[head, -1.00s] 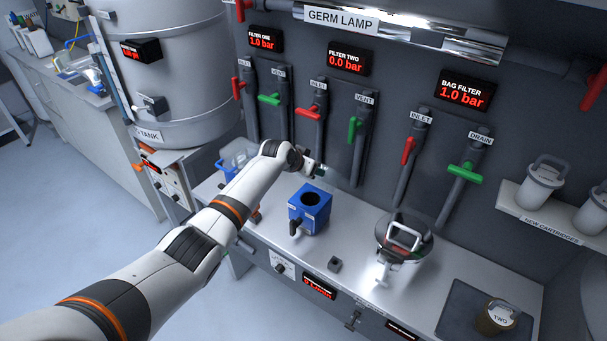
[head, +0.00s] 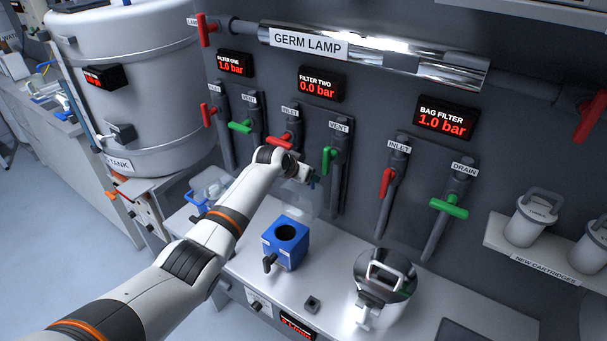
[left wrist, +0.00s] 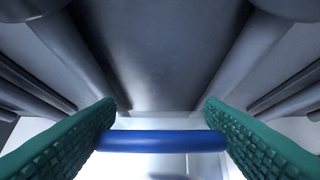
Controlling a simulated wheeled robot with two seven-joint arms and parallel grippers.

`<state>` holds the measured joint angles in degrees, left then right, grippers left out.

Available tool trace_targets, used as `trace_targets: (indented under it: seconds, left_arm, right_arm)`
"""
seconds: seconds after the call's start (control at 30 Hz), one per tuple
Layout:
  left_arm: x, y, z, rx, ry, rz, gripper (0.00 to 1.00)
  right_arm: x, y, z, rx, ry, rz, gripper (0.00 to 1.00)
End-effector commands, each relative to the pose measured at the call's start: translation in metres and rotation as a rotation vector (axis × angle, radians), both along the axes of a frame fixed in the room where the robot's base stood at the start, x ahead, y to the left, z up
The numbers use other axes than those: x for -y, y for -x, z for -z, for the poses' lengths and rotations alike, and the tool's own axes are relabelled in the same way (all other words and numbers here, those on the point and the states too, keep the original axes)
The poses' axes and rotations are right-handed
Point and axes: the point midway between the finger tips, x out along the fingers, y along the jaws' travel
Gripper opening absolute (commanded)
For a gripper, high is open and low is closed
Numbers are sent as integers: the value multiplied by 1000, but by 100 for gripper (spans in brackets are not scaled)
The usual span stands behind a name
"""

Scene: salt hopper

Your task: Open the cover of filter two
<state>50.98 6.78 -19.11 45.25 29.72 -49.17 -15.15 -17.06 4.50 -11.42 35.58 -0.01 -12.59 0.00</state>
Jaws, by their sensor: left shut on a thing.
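My left arm reaches in from the left in the head view. Its gripper (head: 312,181) is near the wall pipes under the FILTER TWO display (head: 322,84), partly hidden by my wrist. In the left wrist view, the green-padded fingers (left wrist: 160,142) are shut on a blue bar-like handle (left wrist: 160,141) that spans the gap between them. Pale, see-through material shows below the bar. A faint clear shape (head: 297,202) stands below the gripper, behind the blue block. I cannot tell whether it is attached to the handle. No cover labelled for filter two is readable. My right gripper is not in view.
A blue block (head: 285,253) with a round dark opening stands on the bench. A lidded metal vessel (head: 385,275) stands to its right. A clear box with blue parts (head: 207,190) is at left. Valve handles line the wall; white cartridges (head: 532,218) are on the right shelf.

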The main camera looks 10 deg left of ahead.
Motion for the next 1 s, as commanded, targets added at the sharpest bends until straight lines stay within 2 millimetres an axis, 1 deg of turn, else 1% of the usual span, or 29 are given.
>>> trace_targets:
  seconds: [0.53, 0.57, 0.6, 0.67, 0.7, 1.0]
  left_arm:
    - [1, 0, 2, 0, 1, 0, 22]
    - [1, 1, 3, -1, 2, 1, 65]
    - [1, 1, 3, -2, 2, 1, 72]
    - [1, 1, 3, -2, 2, 1, 81]
    - [1, 1, 3, -2, 2, 1, 85]
    - [0, 1, 2, -2, 0, 1, 85]
  right_arm:
    - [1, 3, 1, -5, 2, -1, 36]
    - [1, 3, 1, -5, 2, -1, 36]
    - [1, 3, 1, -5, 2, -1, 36]
    - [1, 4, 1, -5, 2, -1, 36]
    - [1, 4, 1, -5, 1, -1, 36]
    - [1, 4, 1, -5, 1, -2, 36]
